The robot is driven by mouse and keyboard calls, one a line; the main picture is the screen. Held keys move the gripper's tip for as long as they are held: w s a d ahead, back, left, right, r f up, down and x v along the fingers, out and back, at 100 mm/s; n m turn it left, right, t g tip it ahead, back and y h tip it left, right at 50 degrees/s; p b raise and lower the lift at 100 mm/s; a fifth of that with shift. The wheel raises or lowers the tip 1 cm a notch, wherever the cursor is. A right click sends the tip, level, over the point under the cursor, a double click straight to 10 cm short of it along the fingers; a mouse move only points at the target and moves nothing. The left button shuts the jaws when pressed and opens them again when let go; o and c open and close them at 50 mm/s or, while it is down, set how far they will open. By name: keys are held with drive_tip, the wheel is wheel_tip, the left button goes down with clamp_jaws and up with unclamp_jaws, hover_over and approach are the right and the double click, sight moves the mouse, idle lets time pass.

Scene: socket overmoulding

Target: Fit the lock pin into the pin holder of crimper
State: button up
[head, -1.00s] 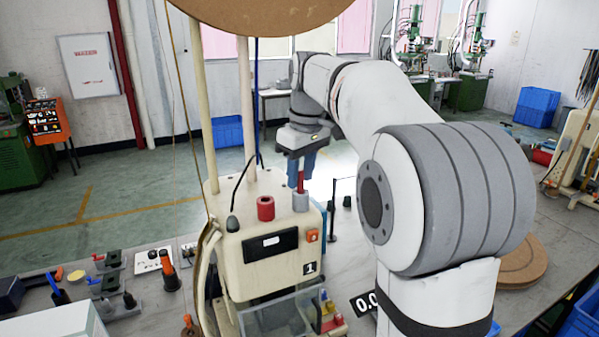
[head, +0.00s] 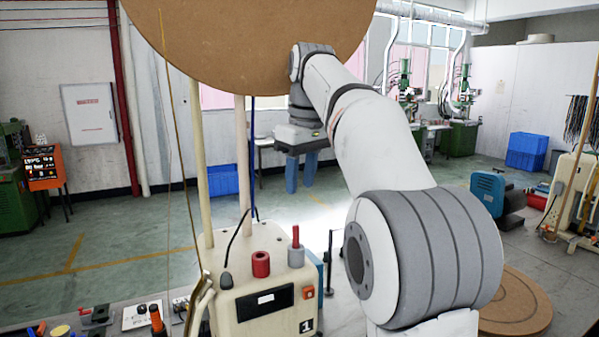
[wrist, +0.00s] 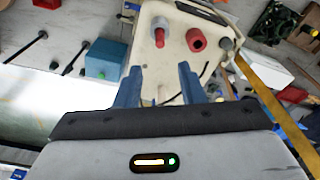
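The lock pin (head: 295,235) is a slim red rod standing upright in the top of the grey pin holder (head: 296,256) on the cream crimper (head: 260,305). The lock pin (wrist: 160,38) and the grey holder (wrist: 160,21) also show in the wrist view, beyond my fingertips. How deep the pin sits is hidden. My gripper (head: 299,186) has two blue fingers, hangs above the crimper and is open. In the wrist view my gripper (wrist: 159,72) shows an empty gap between its fingers, apart from the pin.
A red hollow cylinder (head: 261,264) stands left of the pin holder on the crimper top. A large brown disc (head: 230,40) on posts rises above the crimper. A black cable (head: 236,240) arches at the left. A teal box (wrist: 104,60) stands nearby on the table.

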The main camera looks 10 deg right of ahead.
drive_tip(key=s+a+f+m+t, duration=0.1)
drive_tip(key=s+f+m, duration=0.5)
drive_tip(key=s+f, duration=1.8)
drive_tip(key=shift+s+a+f+m+t+h, duration=0.15)
drive_tip(key=shift+s+f+m+t+h, duration=0.2)
drive_tip(key=shift+f+t, duration=0.5)
drive_tip(key=shift+w+f, duration=0.1)
drive_tip(key=shift+g, duration=0.25)
drive_tip(key=b+x, duration=0.1)
drive_tip(key=x, duration=0.1)
drive_tip(key=s+b+x, duration=0.1)
drive_tip(key=b+x, duration=0.1)
drive_tip(key=shift+f, duration=0.15)
